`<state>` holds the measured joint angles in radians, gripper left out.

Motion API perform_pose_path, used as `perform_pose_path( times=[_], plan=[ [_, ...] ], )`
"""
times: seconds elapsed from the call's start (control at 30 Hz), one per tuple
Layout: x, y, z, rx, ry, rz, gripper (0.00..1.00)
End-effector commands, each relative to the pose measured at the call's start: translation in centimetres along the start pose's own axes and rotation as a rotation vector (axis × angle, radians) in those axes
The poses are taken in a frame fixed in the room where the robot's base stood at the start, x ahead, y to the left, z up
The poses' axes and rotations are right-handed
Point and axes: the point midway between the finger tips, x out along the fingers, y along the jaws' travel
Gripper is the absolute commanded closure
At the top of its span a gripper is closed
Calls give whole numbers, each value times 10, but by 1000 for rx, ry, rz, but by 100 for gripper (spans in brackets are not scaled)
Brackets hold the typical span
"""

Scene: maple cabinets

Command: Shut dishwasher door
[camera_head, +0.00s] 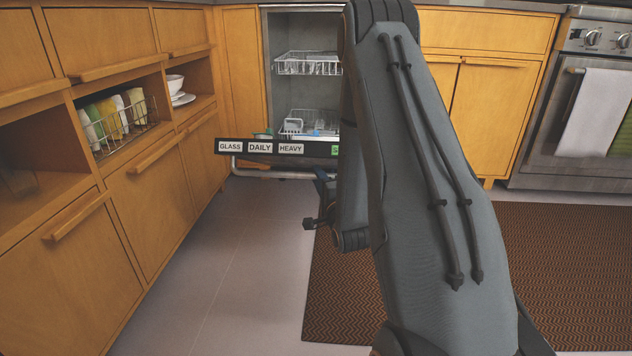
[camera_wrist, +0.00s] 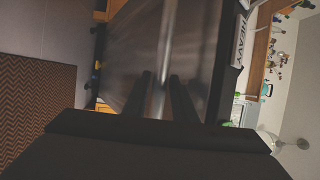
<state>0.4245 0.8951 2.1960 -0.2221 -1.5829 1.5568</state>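The dishwasher stands open in the back cabinets, with its racks showing in the grey interior (camera_head: 305,90). Its door (camera_head: 222,146) is lowered, and the panel edge with the GLASS, DAILY and HEAVY labels faces me. A metal bar handle (camera_head: 275,174) runs below that edge. In the wrist view the steel door front (camera_wrist: 130,60) fills the middle, and the handle (camera_wrist: 168,35) runs toward the fingers. My gripper (camera_wrist: 163,85) has its two fingers apart, with the handle lined up between them; contact is unclear.
An oven (camera_head: 560,140) with towels stands at the right. A brown rug (camera_head: 570,260) covers the right floor; the left floor is clear.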

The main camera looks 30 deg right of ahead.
Motion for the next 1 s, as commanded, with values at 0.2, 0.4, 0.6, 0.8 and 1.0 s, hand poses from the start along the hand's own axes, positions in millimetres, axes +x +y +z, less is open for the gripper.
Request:
perform_pose_path(
  times=[0.2, 0.4, 0.6, 0.8, 1.0],
  plan=[
    [12, 0, 2, 0, -2, 0, 75],
    [12, 0, 2, 0, -1, 1, 75],
    [12, 0, 2, 0, -1, 1, 100],
    [12, -1, 2, 0, -1, 1, 100],
    [15, -10, 0, 5, -1, 10, 100]
  ],
)
